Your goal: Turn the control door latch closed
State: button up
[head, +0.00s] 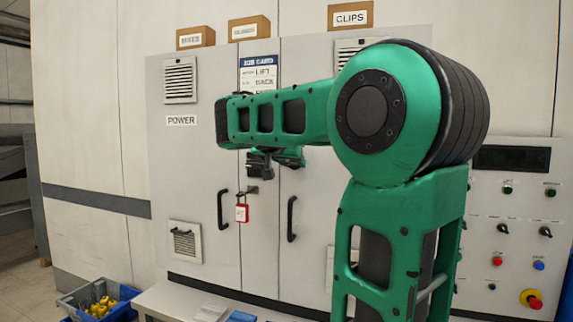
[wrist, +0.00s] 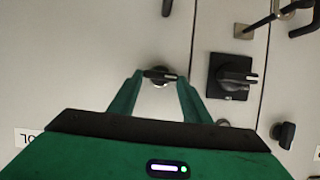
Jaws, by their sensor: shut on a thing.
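The control door latch (wrist: 160,76) is a small round silver base with a black grip bar, on the pale cabinet door. In the wrist view its bar lies nearly level in the picture. My gripper's two green fingers (wrist: 158,95) stand on either side of the latch, shut on it. In the head view my gripper (head: 272,162) is against the cabinet front, partly behind my green arm, and the latch is hidden there.
A black rotary switch on a square plate (wrist: 235,76) sits right of my fingers, with another black knob (wrist: 284,132) beyond it. A red padlock tag (head: 242,213) hangs between two black door handles (head: 222,207) (head: 291,219). A blue crate (head: 100,298) stands at lower left.

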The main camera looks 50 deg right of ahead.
jog(key=shift+s+a+m+t+y, duration=0.15)
jog(key=shift+m+t+y, duration=0.15)
jog(key=shift+m+t, duration=0.8)
jog(key=m+t, duration=0.1)
jog(key=m, duration=0.1)
jog(key=m+t, duration=0.1)
jog(key=m, duration=0.1)
jog(key=shift+s+f, duration=0.15)
jog(key=shift+f, duration=0.15)
jog(key=m+t, duration=0.2)
jog(key=m, duration=0.1)
jog(key=shift+s+f, duration=0.15)
jog(key=shift+f, duration=0.2)
jog(key=shift+f+m+t+h, duration=0.2)
jog(key=shift+m+t, duration=0.1)
jog(key=shift+m, duration=0.55)
jog(key=shift+f+m+t+h, duration=0.1)
jog(key=shift+m+t+h, duration=0.15)
jog(key=shift+m, duration=0.6)
jog(key=shift+t, duration=0.25)
jog(key=o, duration=1)
jog(key=shift+o, duration=0.2)
jog(key=shift+s+d, duration=0.1)
jog(key=shift+d, duration=0.1)
